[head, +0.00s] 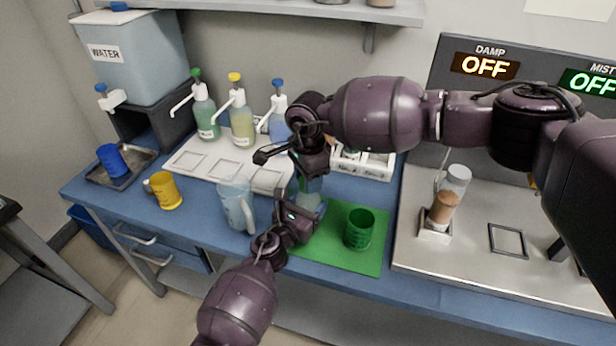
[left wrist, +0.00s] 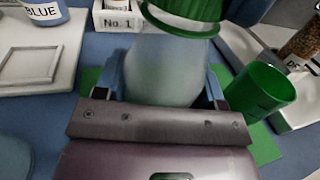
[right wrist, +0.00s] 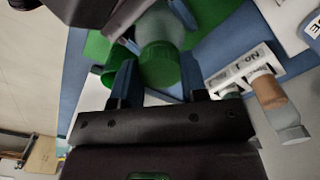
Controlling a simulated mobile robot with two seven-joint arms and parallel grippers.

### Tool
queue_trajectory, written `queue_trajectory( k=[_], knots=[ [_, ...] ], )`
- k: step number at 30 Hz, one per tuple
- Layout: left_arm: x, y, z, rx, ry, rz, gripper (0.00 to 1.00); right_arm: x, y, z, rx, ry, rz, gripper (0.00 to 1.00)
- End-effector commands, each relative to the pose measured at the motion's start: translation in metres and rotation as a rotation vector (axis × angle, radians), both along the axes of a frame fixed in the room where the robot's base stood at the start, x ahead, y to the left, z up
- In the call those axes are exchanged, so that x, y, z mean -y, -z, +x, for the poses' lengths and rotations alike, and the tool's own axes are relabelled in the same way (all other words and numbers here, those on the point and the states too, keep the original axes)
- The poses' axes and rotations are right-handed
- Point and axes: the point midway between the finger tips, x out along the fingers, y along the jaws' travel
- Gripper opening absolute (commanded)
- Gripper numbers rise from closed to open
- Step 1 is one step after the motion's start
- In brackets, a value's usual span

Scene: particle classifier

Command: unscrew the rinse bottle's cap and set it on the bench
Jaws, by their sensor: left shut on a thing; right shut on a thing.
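The rinse bottle (head: 308,197) is a translucent, pale bottle above the green mat, partly hidden by my grippers. My left gripper (head: 298,214) is shut around its body (left wrist: 160,70), coming from the front. The green ribbed cap (left wrist: 188,12) is at the bottle's top in the left wrist view. My right gripper (head: 308,168) comes from above and is shut on the cap (right wrist: 160,65), whose top faces the right wrist camera. The cap looks in line with the bottle; I cannot tell whether its thread is free.
A green mug (head: 360,230) stands on the green mat (head: 345,258), right of the bottle. A clear jug (head: 236,203) and yellow mug (head: 166,190) stand to the left. Pump bottles stand on a white tray (head: 190,160) behind.

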Motion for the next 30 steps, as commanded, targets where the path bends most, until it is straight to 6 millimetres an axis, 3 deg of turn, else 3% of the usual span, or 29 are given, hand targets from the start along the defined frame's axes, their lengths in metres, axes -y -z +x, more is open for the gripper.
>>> queue_trajectory(
  k=[21,26,30],
  knots=[
    [-0.0005,0.0012,-0.0002,-0.002,-0.001,0.001,0.00,0.0001,-0.0004,-0.0002,0.001,-1.027,-0.002,0.12],
    [-0.0005,0.0012,-0.0002,-0.002,-0.001,0.001,0.00,0.0002,-0.0004,-0.0001,0.000,-1.159,-0.002,0.12],
    [-0.0005,0.0012,-0.0002,-0.002,-0.001,0.001,0.00,0.0002,-0.0004,-0.0001,0.000,-1.161,-0.002,0.12]
  ],
)
